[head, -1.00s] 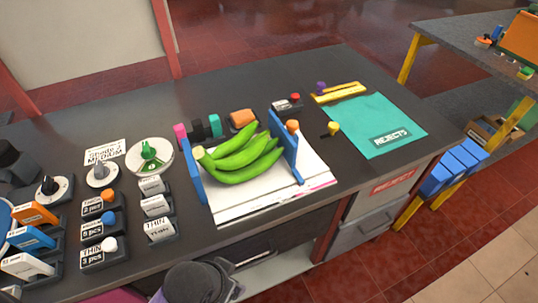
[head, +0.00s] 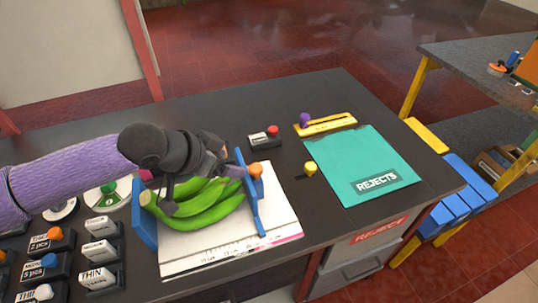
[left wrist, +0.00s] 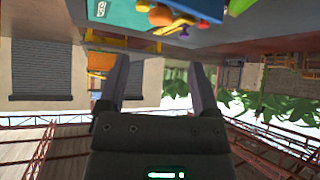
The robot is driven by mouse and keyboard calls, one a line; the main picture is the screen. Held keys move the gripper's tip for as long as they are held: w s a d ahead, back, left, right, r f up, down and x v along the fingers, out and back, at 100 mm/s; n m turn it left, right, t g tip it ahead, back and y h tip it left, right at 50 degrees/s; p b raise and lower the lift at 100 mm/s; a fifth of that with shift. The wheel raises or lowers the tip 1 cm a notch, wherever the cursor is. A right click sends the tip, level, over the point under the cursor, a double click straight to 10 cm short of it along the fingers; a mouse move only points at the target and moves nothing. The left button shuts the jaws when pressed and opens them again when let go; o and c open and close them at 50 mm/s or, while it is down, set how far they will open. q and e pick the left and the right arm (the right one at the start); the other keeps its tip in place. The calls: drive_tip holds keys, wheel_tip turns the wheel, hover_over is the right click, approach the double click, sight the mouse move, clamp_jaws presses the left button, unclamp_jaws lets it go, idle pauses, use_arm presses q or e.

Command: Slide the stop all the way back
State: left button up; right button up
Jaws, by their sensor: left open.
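A green banana bunch (head: 205,213) lies on a white board (head: 210,258) with marks along its front edge. It sits between a left blue plate (head: 145,225) and a right blue plate (head: 262,220) that carries an orange knob (head: 256,170). The right plate looks like the stop. My left gripper (head: 224,168) is open above the bananas, its fingers toward the right plate's upper part. Contact with the plate or knob cannot be told. In the left wrist view both fingers (left wrist: 160,80) are apart with nothing between them. My right gripper is not in view.
A teal REJECTS mat (head: 350,150) lies to the right. Behind are a yellow holder with a purple knob (head: 305,119) and a small block with a red button (head: 273,130). A yellow knob (head: 310,168) stands by the mat. Labelled blocks (head: 100,250) crowd the left.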

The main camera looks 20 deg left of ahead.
sight(256, 167)
use_arm(q)
drive_tip(key=b+x, duration=0.3)
drive_tip(key=x, duration=0.5)
drive_tip(key=shift+f, duration=0.25)
drive_tip(key=shift+w+d+f, duration=0.2)
drive_tip(key=shift+w+f, duration=0.1)
clamp_jaws()
drive_tip(key=shift+d, duration=0.1)
idle(0.6)
